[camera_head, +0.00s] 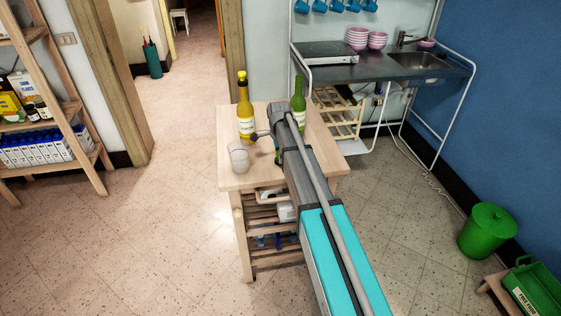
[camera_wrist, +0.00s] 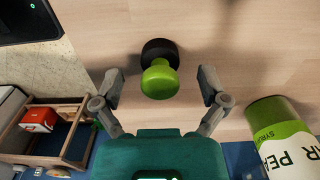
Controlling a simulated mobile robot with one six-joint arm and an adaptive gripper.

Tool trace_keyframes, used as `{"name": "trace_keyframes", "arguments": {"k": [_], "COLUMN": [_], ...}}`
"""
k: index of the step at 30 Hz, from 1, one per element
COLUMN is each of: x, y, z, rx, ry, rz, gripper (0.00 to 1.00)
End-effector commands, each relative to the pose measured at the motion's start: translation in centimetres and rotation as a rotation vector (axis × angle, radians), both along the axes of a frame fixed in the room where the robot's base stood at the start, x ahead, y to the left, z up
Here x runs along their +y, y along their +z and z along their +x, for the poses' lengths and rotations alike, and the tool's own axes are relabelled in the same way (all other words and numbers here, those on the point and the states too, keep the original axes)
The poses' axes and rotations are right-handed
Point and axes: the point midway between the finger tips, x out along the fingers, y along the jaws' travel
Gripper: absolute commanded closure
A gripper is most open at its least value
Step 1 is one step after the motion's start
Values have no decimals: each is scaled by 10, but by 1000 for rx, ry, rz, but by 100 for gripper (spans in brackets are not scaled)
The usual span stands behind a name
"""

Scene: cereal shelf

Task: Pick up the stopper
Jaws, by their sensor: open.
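The stopper (camera_wrist: 159,80) has a rounded green knob and a black part, and shows in the wrist view over the pale wooden tabletop. My gripper (camera_wrist: 161,84) is open and empty, with one finger on each side of the stopper. Visible gaps separate both fingers from it. I cannot tell the height between the fingertips and the stopper. In the head view my arm covers most of that spot, and I cannot make out the stopper for sure.
A pear syrup bottle (camera_wrist: 285,140) is close to the right finger in the wrist view. On the wooden cart (camera_head: 232,181) stand a yellow bottle (camera_head: 245,122), a green bottle (camera_head: 299,104) and a clear glass (camera_head: 238,157).

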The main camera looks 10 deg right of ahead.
Motion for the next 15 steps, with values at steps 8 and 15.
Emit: {"name": "trace_keyframes", "arguments": {"k": [8, 15], "x": [0, 1], "y": [-16, -16], "z": [0, 0], "rx": [0, 0], "ry": [1, 1], "rz": [0, 0], "gripper": [7, 7]}}
